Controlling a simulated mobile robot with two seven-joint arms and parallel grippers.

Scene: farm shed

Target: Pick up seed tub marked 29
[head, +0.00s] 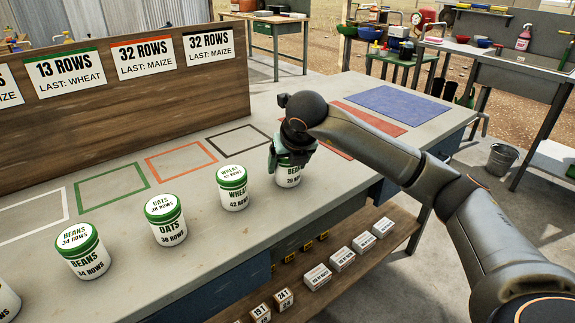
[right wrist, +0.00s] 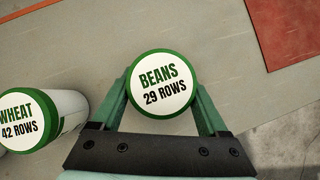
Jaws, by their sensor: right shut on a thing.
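The seed tub marked 29 (head: 288,177) is a white tub with a green band, standing on the bench at the right end of a row of tubs. Its lid reads "BEANS 29 ROWS" in the right wrist view (right wrist: 163,88). My right gripper (head: 287,160) is above it, with its fingers shut on the tub's sides; the wrist view shows a green finger on each side (right wrist: 160,108). In the head view the gripper hides part of the lid. I cannot tell whether the tub touches the bench. My left gripper is not in view.
The wheat 42 tub (head: 234,195) stands just left of it, also in the wrist view (right wrist: 62,112). Further left are the oats 38 tub (head: 167,227) and the beans 34 tub (head: 84,257). Coloured outlines and mats mark the bench (head: 330,110). A board with row signs (head: 130,105) stands behind.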

